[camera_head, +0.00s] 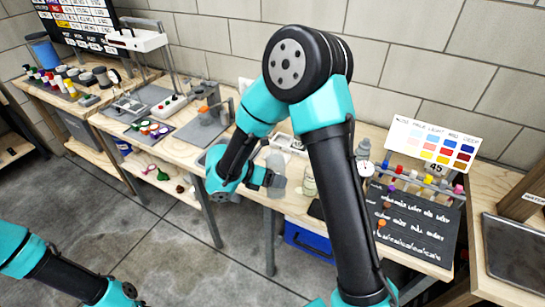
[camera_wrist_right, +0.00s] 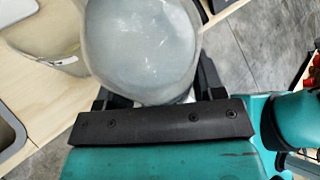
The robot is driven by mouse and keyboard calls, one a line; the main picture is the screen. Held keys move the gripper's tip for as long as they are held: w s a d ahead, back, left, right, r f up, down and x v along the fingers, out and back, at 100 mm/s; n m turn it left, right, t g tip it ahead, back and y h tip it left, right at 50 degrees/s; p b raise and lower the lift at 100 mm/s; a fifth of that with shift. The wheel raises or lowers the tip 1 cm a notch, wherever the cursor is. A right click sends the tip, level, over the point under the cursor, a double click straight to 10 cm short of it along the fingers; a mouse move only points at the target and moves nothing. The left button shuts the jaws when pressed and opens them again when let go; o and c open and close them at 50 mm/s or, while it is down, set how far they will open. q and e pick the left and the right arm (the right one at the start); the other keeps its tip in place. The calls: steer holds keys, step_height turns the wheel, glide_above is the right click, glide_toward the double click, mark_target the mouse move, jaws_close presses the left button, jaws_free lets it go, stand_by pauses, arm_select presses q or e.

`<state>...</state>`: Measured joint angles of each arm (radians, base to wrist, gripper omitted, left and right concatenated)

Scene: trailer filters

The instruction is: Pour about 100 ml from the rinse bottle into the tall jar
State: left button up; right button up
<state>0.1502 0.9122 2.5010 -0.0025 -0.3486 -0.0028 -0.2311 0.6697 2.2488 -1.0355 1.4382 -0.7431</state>
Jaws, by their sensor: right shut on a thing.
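My right gripper (camera_head: 272,179) is at the front part of the bench. In the right wrist view my right gripper (camera_wrist_right: 158,98) is shut on a rounded, pale grey, translucent bottle (camera_wrist_right: 145,45), which looks like the rinse bottle. In the head view the bottle (camera_head: 278,161) is small and partly hidden by the gripper. A clear jar (camera_head: 309,182) stands just right of the gripper; I cannot tell for sure that it is the tall jar. A clear glass vessel (camera_wrist_right: 38,50) shows at the left in the wrist view. My left arm is at the lower left, its fingers out of frame.
A black written board (camera_head: 412,228) and a rack of coloured tubes (camera_head: 420,185) are right of the jar. A colour chart (camera_head: 436,146) stands behind them. A blue bin (camera_head: 308,243) is under the bench. Small pots (camera_head: 153,128) are further left.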

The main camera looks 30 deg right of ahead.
steer(key=shift+r, duration=0.15)
stand_by(0.5)
steer(key=shift+s+r+n+g+y, duration=0.15)
steer(key=shift+r+n+g+y, duration=0.15)
steer(key=shift+r+n+g, duration=0.3)
stand_by(1.3)
steer(key=shift+s+a+f+n+g+y, duration=0.15)
steer(key=shift+s+a+n+g+y, duration=0.15)
steer(key=shift+s+n+g, duration=0.15)
stand_by(1.5)
steer(key=shift+s+r+n+g, duration=0.15)
steer(key=shift+r+n+g, duration=0.35)
steer(key=shift+r, duration=0.25)
stand_by(1.2)
steer(key=shift+s+a+f+n+g+y, duration=0.1)
steer(key=shift+f+n+g+y, duration=0.1)
steer(key=shift+f+g, duration=0.15)
steer(key=shift+s+a+f+n+g+y, duration=0.1)
steer(key=shift+f+n+g, duration=0.1)
steer(key=shift+f, duration=0.15)
stand_by(0.9)
